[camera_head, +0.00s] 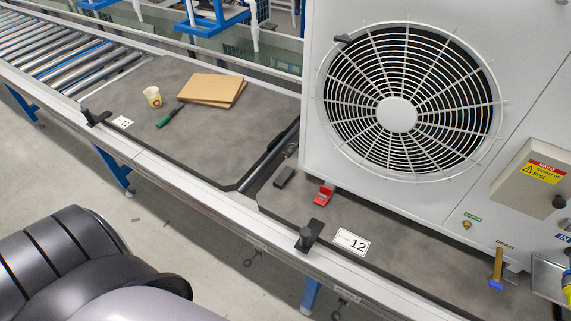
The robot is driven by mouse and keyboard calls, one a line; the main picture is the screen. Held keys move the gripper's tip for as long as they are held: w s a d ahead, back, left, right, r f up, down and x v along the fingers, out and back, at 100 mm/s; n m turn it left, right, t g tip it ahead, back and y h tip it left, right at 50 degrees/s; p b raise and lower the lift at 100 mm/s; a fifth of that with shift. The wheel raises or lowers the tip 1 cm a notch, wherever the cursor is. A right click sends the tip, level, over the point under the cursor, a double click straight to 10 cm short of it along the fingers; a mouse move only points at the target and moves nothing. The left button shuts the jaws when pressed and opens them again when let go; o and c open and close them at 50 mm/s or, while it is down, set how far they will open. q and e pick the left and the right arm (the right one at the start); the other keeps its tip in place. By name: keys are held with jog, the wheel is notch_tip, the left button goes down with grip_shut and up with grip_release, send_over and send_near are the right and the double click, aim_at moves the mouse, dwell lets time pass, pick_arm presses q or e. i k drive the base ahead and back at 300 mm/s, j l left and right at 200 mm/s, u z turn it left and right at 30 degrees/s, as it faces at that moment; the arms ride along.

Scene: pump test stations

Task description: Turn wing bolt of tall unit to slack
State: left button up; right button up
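The tall unit (335,120) is a white-grey cabinet with a large round fan grille (397,115), standing at the right on the conveyor line. A grey box with a yellow and red warning label (544,171) is on its front, with a dark knob (558,201) at its lower right. A small brass bolt (466,226) sits under a green label. A brass valve with a blue end (497,268) is below the word DRAIN. I cannot tell which part is the wing bolt. Neither gripper shows; a dark ribbed part of my own body fills the lower left.
A red clip (323,195) and a black block (284,178) lie before the unit. A black clamp (306,236) is on the front rail near the number 12 card (350,243). The left mat holds a cup (152,96), a green-handled tool (167,119) and cardboard (212,89).

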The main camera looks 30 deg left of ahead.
aim_at(322, 197)
jog(key=u, duration=0.7)
